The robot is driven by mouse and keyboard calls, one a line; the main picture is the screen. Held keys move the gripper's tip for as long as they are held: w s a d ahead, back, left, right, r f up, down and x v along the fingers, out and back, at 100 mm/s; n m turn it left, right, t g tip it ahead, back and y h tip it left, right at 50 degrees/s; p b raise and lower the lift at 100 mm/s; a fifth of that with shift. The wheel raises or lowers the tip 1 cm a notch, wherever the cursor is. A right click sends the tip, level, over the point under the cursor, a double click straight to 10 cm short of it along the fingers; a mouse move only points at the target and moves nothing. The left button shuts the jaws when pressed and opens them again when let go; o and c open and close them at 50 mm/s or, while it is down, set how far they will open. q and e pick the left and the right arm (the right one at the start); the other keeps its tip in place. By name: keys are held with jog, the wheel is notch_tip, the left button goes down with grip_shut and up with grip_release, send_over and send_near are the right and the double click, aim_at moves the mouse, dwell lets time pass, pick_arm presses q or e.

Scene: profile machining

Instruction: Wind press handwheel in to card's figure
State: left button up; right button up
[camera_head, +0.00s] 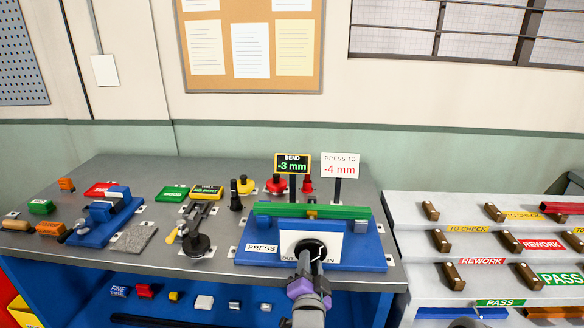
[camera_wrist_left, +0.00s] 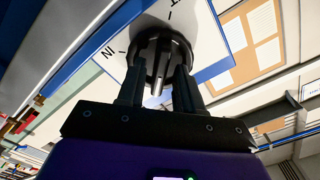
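The press has a blue base (camera_head: 376,254), a white "PRESS" label and a long green bar (camera_head: 345,212) across its top. Its dark handwheel (camera_head: 310,250) sits on a white plate marked OUT and IN; it also shows in the left wrist view (camera_wrist_left: 160,45). The black display (camera_head: 292,164) reads BEND -3 mm. The white card (camera_head: 340,165) reads PRESS TO -4 mm. My left gripper (camera_head: 309,258) is at the wheel's front. In the left wrist view its fingers (camera_wrist_left: 158,85) stand apart at the wheel, a grey stub between them. Whether they grip is unclear. My right gripper is not in view.
Left of the press stand a clamp-like tool (camera_head: 197,235), a blue vice-like fixture (camera_head: 105,215) and a grey pad (camera_head: 134,238). Red and yellow knobbed pieces (camera_head: 276,184) stand behind. A stepped white rack (camera_head: 440,262) with REWORK and PASS labels is close on the right.

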pick_arm(q)
grip_shut()
jog(key=shift+r+m+p, duration=0.1)
jog(key=shift+m+p, duration=0.7)
jog(key=shift+p, duration=0.2)
jog(key=shift+o, duration=1.5)
grip_release()
jog(key=shift+s, duration=0.1)
jog(key=s+p, duration=0.2)
jog(key=s, duration=0.5)
